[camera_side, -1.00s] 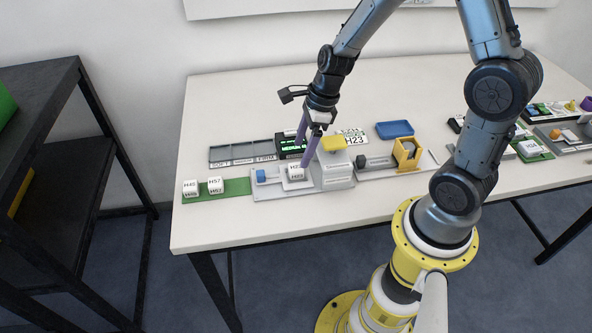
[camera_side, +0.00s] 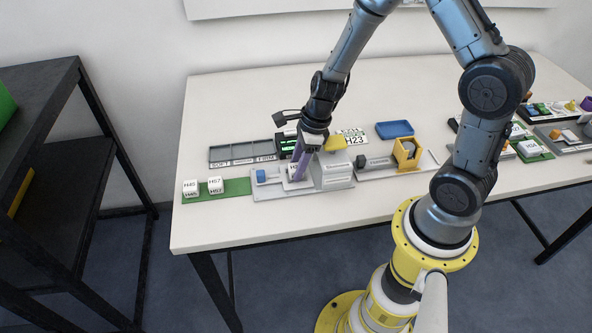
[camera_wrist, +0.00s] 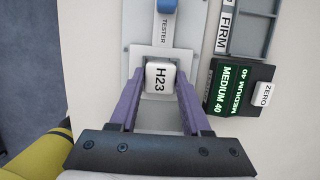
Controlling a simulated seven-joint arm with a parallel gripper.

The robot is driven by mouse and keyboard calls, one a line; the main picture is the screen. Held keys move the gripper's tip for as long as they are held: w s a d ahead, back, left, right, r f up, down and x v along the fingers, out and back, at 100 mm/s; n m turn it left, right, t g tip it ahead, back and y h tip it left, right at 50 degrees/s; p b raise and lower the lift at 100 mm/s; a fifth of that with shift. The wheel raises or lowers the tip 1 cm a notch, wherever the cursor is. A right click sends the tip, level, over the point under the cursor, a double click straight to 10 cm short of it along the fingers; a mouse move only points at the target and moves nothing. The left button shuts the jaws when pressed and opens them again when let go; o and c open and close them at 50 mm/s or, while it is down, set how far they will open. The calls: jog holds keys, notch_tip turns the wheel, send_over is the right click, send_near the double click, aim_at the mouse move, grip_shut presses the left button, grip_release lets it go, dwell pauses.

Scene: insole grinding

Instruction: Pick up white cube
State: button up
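The white cube (camera_wrist: 160,77), labelled H23, sits on the light grey tester plate (camera_wrist: 138,52). In the side view the cube (camera_side: 292,174) is partly hidden behind a purple finger. My gripper (camera_wrist: 159,84) is lowered over it with one purple finger on each side. Small gaps show between the fingers and the cube, so it is open and not holding it. In the side view my gripper (camera_side: 298,178) points down at the tester. Two other white cubes, H45 (camera_side: 190,188) and H57 (camera_side: 215,186), stand on a green mat (camera_side: 240,187) to the left.
A black display (camera_wrist: 232,88) reading MEDIUM 40 stands close beside the fingers, with a ZERO button (camera_wrist: 264,94). A blue block (camera_side: 261,177) is on the tester. A grey sorting tray (camera_side: 240,153) lies behind. A grey housing with a yellow top (camera_side: 334,144) stands just right.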

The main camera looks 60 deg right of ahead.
aim_at(292, 167)
grip_shut()
jog(key=shift+r, duration=0.5)
notch_tip(292, 167, up, 2)
jog(key=shift+w+r, duration=0.1)
jog(key=shift+r, duration=0.1)
jog(key=s+r, duration=0.9)
jog(key=s, duration=0.5)
jog(key=shift+a+r, duration=0.2)
jog(key=shift+r, duration=0.15)
